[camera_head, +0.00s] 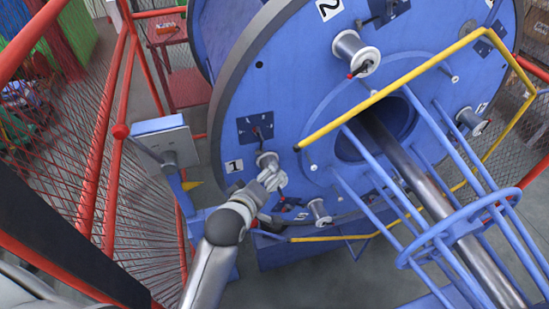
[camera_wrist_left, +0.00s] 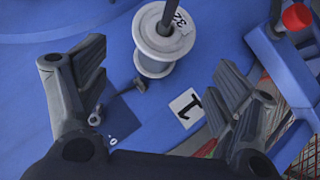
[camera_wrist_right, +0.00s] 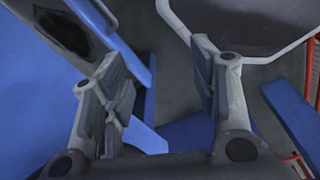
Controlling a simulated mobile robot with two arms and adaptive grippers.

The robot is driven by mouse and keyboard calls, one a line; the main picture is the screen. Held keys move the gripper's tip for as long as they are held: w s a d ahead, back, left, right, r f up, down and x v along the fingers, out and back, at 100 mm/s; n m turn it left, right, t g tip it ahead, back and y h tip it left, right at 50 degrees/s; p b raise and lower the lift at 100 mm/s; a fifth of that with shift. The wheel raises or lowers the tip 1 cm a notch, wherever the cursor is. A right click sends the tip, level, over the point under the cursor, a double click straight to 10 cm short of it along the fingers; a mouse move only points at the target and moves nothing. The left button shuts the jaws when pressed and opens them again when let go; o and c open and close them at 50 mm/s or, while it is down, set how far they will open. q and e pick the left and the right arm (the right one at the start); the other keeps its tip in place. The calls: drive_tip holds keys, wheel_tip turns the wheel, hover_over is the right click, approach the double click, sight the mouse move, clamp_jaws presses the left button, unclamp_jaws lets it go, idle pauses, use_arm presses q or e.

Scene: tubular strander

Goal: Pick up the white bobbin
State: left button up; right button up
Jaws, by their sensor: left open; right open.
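A white bobbin (camera_head: 265,159) sits on the blue disc (camera_head: 290,95) beside the label "1". In the left wrist view the bobbin (camera_wrist_left: 164,42) shows flanges at both ends and a dark rod at its middle. My left gripper (camera_head: 272,180) is at this bobbin in the head view and covers part of it. In the left wrist view my left gripper (camera_wrist_left: 162,75) is open, with the bobbin ahead of the gap between its fingers. I cannot tell whether they touch. My right gripper (camera_wrist_right: 160,62) is open and empty in the right wrist view and is not seen in the head view.
Other white bobbins sit on the disc, near the label "2" (camera_head: 356,52), at the right (camera_head: 470,121) and low down (camera_head: 319,211). A yellow rail (camera_head: 390,90) and blue bars (camera_head: 385,175) stand before the disc. A red fence (camera_head: 90,130) is at left.

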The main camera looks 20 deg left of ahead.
sight(264, 160)
use_arm(q)
drive_tip(key=x, duration=0.4)
drive_tip(key=shift+w+f+p, duration=0.2)
drive_tip(key=shift+w+p, duration=0.1)
drive_tip(key=shift+p, duration=0.1)
drive_tip(key=shift+w+a+f+p, duration=0.1)
drive_tip(key=shift+w+p, duration=0.45)
drive_tip(key=shift+w, duration=0.15)
drive_tip(key=shift+p+x, duration=0.45)
drive_tip(key=shift+x, duration=1.5)
drive_tip(key=shift+s, duration=0.1)
drive_tip(key=shift+f, duration=0.1)
drive_tip(key=c, duration=1.5)
drive_tip(key=shift+c, duration=0.2)
